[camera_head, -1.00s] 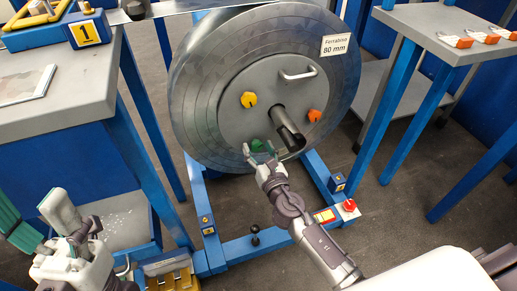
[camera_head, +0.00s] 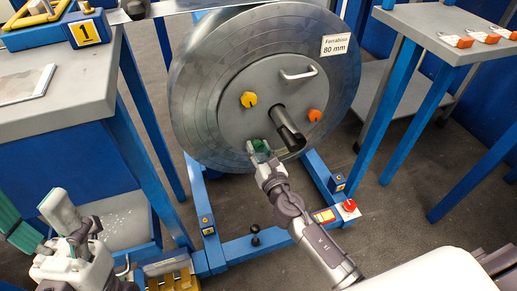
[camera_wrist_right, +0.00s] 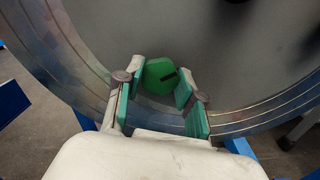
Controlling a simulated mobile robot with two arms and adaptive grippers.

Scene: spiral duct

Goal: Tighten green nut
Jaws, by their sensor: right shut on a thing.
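The green nut (camera_head: 260,146) sits on the lower part of the grey disc face (camera_head: 228,118), below the central shaft. The fingers also show in the right wrist view (camera_wrist_right: 155,85). My left gripper (camera_head: 32,208) hangs at the lower left, far from the disc, fingers apart and empty.
A yellow nut (camera_head: 249,99) and an orange nut (camera_head: 314,115) are on the same face, beside the protruding shaft (camera_head: 288,128). A handle (camera_head: 298,75) is above. A blue frame (camera_head: 268,240) carries the reel. Workbenches stand left and right.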

